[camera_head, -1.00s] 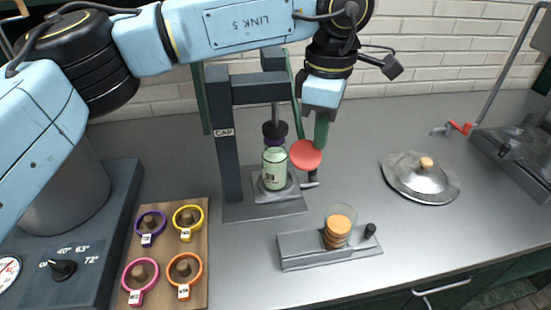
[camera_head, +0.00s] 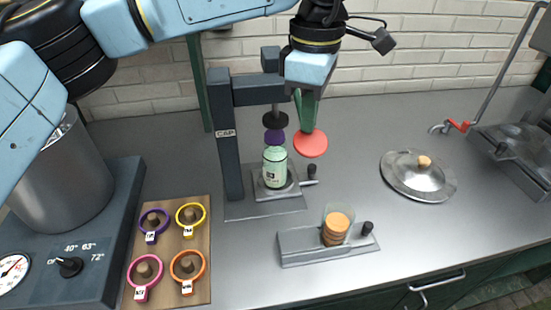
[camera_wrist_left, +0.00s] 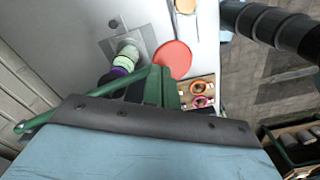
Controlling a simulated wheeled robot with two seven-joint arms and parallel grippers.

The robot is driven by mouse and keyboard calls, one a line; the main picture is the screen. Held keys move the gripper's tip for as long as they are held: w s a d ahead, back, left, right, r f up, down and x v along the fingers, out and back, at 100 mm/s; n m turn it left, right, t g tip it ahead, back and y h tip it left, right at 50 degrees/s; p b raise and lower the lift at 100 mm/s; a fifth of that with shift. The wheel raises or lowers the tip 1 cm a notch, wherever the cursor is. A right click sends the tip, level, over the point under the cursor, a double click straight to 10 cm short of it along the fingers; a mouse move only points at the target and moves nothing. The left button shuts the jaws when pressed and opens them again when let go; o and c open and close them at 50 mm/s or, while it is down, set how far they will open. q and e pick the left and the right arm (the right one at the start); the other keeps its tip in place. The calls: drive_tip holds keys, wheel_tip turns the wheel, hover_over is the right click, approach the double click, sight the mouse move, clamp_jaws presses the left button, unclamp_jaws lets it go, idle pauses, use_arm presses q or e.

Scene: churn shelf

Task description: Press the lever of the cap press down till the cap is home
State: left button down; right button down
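The cap press (camera_head: 231,140) is a dark frame marked CAP. Its black pad (camera_head: 275,120) hangs just over a purple cap (camera_head: 274,137), which sits on the mouth of a pale green bottle (camera_head: 275,168). Cap and bottle also show in the left wrist view (camera_wrist_left: 123,62). The lever's round red knob (camera_head: 310,144) is right of the bottle; it also shows in the left wrist view (camera_wrist_left: 173,60). My left gripper (camera_head: 307,122) has green fingers, seemingly closed together, right above and behind the knob; contact is unclear. My right gripper is out of view.
A wooden board (camera_head: 166,262) with several coloured rings lies at front left. A steel lid (camera_head: 410,186) lies right. Counter around the lid is clear.

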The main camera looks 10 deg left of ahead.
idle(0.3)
use_arm(q)
drive_tip(key=shift+s+d+r+p, duration=0.1)
drive_tip(key=shift+s+r+p, duration=0.25)
drive_tip(key=shift+r, duration=0.3)
drive_tip(key=shift+s+d+r+p, duration=0.15)
drive_tip(key=shift+s+r+p, duration=0.2)
drive_tip(key=shift+r, duration=0.35)
drive_tip(key=shift+s+d+r+p, duration=0.1)
drive_tip(key=shift+s+r+p, duration=0.2)
drive_tip(key=shift+r, duration=0.35)
drive_tip(key=shift+s+d+r+p, duration=0.1)
drive_tip(key=shift+s+r+p, duration=0.05)
drive_tip(key=shift+r+p, duration=0.7)
drive_tip(key=shift+s+r+p, duration=0.15)
drive_tip(key=shift+r+p, duration=0.4)
drive_tip(key=shift+r, duration=0.6)
wheel_tip(320, 180, up, 6)
drive_tip(key=p, duration=0.4)
